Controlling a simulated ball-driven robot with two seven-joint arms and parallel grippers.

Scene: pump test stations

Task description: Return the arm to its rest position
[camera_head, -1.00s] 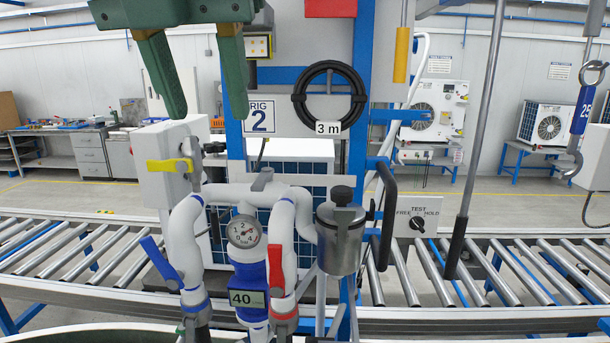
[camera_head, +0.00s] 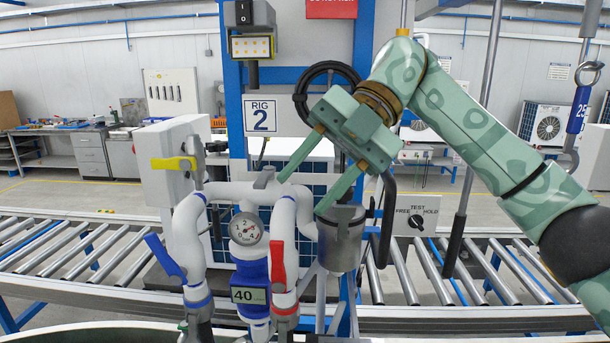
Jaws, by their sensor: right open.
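My right gripper (camera_head: 300,195) is in front of the rig, with its arm coming in from the right. Its two green fingers are spread apart, point down and left, and hold nothing. The fingers overlap the view of the white pipes (camera_head: 290,215) and the metal canister (camera_head: 342,245); whether they touch anything I cannot tell. The gripper body hides part of the black hose coil (camera_head: 321,70). My left gripper is not in view.
A roller conveyor (camera_head: 80,250) runs behind. A hook (camera_head: 590,75) hangs at the right.

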